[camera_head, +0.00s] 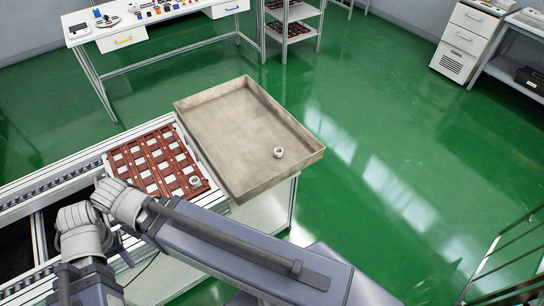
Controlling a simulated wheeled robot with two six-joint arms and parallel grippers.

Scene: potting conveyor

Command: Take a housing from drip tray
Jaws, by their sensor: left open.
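The drip tray (240,115) is a wide, shallow beige tray on a stand at the centre. One small whitish round housing (279,152) sits in it, toward its right wall. A similar small round piece (195,181) rests on the near right corner of the red-brown grid tray (155,165). My left gripper (126,249) is at the lower left, beside the conveyor, apart from the drip tray and its housing. It is open, but grey arm links largely hide it and its fingers are hard to make out. I cannot see my right gripper.
The conveyor (50,185) runs at the left under the grid tray. A white workbench (150,28) with small coloured parts stands behind, with a shelf rack (291,30) beside it. A drawer cabinet (466,42) is at the far right. Green floor (400,150) is clear right of the tray.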

